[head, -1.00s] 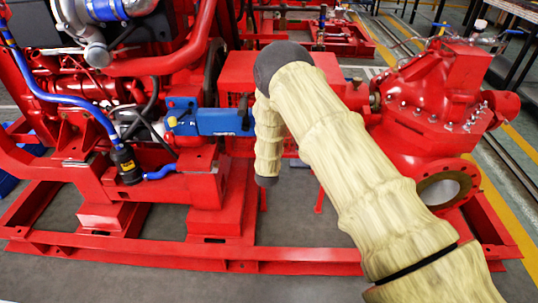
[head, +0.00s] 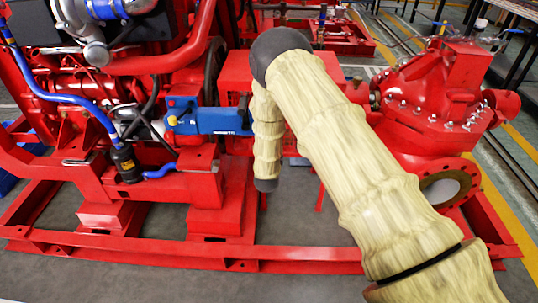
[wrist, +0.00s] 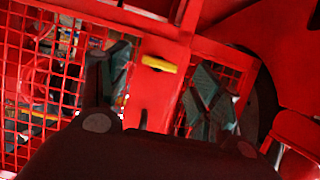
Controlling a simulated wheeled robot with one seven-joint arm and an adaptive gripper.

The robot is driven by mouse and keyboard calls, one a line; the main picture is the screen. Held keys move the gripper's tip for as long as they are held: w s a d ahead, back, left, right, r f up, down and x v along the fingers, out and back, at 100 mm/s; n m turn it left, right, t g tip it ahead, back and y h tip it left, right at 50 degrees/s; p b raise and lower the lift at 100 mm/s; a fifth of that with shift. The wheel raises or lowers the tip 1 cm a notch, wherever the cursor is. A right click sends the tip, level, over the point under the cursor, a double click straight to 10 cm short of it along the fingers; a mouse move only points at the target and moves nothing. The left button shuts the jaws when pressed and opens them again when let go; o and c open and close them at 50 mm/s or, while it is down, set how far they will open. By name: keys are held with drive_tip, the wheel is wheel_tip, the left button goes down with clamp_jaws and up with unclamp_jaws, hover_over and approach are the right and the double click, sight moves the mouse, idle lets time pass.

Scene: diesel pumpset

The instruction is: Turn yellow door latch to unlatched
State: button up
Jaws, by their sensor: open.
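The yellow latch (wrist: 158,63) is a short bar on a red upright of a mesh door (wrist: 65,65) in the wrist view. It lies nearly crosswise, with its right end tilted slightly down. My gripper (wrist: 159,68) is open, with one dark finger with a teal pad on each side of the latch. Red frame shows between the fingers and the latch, and I cannot tell how far ahead the latch is. In the head view my sleeved arm hides the gripper and the latch.
Red mesh and frame bars surround the fingers, with a dark curved edge (wrist: 265,95) at right. In the head view, a blue part (head: 215,121) lies left of my arm, and a red pump (head: 430,110) stands right. Grey floor (head: 310,275) is clear in front.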

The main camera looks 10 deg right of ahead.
drive_tip(key=v, duration=0.8)
drive_tip(key=shift+f, duration=0.1)
drive_tip(key=s+d+f+n+g+y, duration=0.1)
drive_tip(key=s+f+g, duration=0.35)
drive_tip(key=s, duration=0.85)
drive_tip(key=s+d+f+g+y, duration=0.1)
drive_tip(key=s+d+f+g, duration=0.1)
drive_tip(key=s+f, duration=0.8)
drive_tip(key=s+d+f+n+g+y, duration=0.1)
drive_tip(key=s+f+g, duration=0.15)
drive_tip(key=s, duration=1.35)
drive_tip(key=s+r+g, duration=0.2)
drive_tip(key=s+g, duration=0.2)
drive_tip(key=s, duration=1)
wheel_tip(320, 180, up, 19)
drive_tip(key=p, duration=2)
drive_tip(key=shift+a+r+n+y, duration=0.15)
drive_tip(key=shift+r+n+y, duration=0.05)
drive_tip(key=shift+n+y, duration=0.1)
drive_tip(key=shift+w, duration=0.15)
drive_tip(key=shift+c, duration=0.3)
